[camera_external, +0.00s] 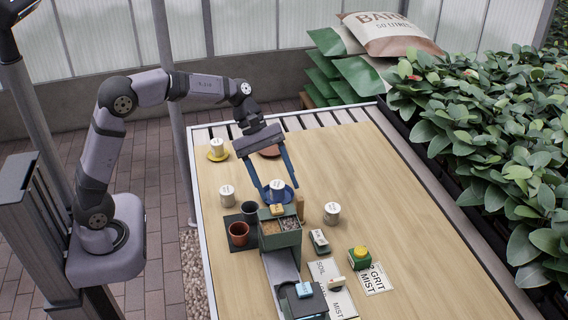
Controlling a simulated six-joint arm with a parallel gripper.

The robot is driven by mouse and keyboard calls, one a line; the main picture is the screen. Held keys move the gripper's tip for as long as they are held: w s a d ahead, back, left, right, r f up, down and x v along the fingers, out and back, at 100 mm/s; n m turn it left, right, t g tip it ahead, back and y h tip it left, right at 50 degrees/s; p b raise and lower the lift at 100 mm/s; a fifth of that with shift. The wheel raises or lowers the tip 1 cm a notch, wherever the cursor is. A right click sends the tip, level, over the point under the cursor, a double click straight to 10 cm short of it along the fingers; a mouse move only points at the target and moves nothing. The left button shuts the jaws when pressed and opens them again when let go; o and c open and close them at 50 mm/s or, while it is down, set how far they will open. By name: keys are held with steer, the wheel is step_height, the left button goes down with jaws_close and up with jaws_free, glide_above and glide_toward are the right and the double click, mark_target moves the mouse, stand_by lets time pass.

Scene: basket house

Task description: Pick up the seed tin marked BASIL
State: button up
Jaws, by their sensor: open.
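Several white tins with dark lettering stand on the wooden table (350,160). One tin (277,187) is on a blue saucer (287,199), and another tin (217,146) is on a yellow saucer (217,157). A third tin (227,195) stands on bare wood at the left, and another tin (332,212) stands to the right. The lettering is too small to tell which is BASIL. My gripper (279,187) is open, pointing down, its blue fingers on either side of the blue-saucer tin in the picture. I cannot tell its exact height.
A green divided box (280,238) stands just in front of the blue saucer. Dark and terracotta pots (238,233) are left of it. A brown saucer (269,151) lies behind. The table's right side is clear.

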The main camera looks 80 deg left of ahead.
steer(key=w+a+n+t+h+b, duration=0.4)
steer(key=w+a+n+t+b, duration=0.15)
steer(key=w+a+n, duration=0.65)
steer(key=m, duration=0.3)
glide_toward(327, 205)
steer(key=shift+w+d, duration=0.85)
steer(key=shift+d, duration=0.1)
steer(key=shift+w+f, duration=0.15)
steer(key=shift+f, duration=0.3)
steer(key=shift+w+d, duration=0.1)
steer(key=shift+d, duration=0.15)
steer(key=shift+f+p+x, duration=0.2)
steer(key=shift+p+x, duration=0.15)
steer(key=shift+x, duration=3)
steer(key=shift+a, duration=0.1)
steer(key=c, duration=1.2)
